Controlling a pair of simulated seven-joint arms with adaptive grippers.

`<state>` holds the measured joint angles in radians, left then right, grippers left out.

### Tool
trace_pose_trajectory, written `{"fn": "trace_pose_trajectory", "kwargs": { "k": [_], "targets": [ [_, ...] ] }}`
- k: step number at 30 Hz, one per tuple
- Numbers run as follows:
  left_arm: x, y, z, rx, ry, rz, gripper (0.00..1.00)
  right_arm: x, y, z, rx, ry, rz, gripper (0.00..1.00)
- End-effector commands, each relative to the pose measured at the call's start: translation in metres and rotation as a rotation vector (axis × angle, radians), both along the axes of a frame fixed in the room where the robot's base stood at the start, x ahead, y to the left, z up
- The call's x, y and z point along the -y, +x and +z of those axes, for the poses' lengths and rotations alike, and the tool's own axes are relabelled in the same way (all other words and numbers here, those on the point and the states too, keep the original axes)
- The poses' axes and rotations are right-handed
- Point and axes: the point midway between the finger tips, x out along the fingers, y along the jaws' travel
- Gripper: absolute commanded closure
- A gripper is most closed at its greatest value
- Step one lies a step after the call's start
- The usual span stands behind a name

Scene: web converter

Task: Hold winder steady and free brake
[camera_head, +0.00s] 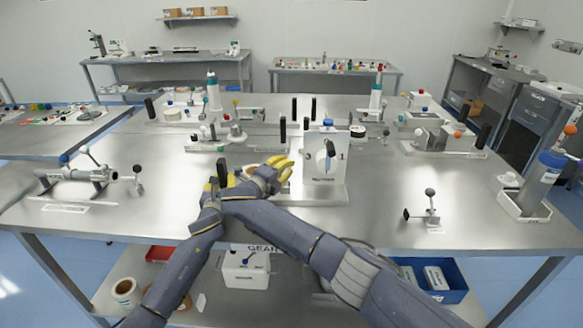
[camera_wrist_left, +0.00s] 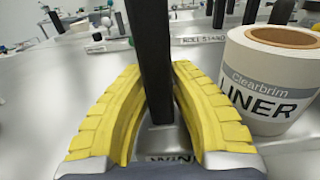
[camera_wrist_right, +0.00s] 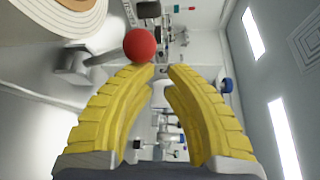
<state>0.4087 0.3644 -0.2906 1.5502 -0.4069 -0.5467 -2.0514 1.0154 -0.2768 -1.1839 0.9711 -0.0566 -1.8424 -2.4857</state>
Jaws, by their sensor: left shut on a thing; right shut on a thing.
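My left gripper (camera_head: 224,184) is closed around an upright black handle (camera_wrist_left: 155,60) at the left of the hands. A label starting "WIN" shows below it in the left wrist view. A white roll marked "Clearbrim LINER" (camera_wrist_left: 272,90) stands just right of it. My right gripper (camera_head: 283,166) points away, turned on its side. Its fingertips (camera_wrist_right: 163,70) are nearly together. A red ball knob (camera_wrist_right: 139,45) sits right at one fingertip, by a grey bracket (camera_wrist_right: 75,68).
A small black-knobbed stand (camera_head: 430,207) is further right. Several fixtures with black posts stand behind. A metal tube device (camera_head: 85,175) lies at the left. Bare tabletop shows between them.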

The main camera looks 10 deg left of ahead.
Motion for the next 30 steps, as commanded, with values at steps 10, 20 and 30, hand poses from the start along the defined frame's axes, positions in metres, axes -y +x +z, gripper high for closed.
{"fn": "trace_pose_trajectory", "kwargs": {
  "k": [10,20,30],
  "targets": [
    [0.004,-0.002,-0.014,-0.021,-0.002,-0.004,1.0,-0.014,-0.003,0.006,0.01,0.008,0.01,1.0],
    [0.004,-0.002,-0.014,-0.021,-0.002,-0.004,1.0,-0.016,-0.003,0.006,0.009,0.01,0.014,1.0],
    [0.004,-0.002,-0.014,-0.021,-0.003,-0.005,1.0,-0.021,-0.016,0.001,0.006,0.012,0.017,1.0]
  ]
}}
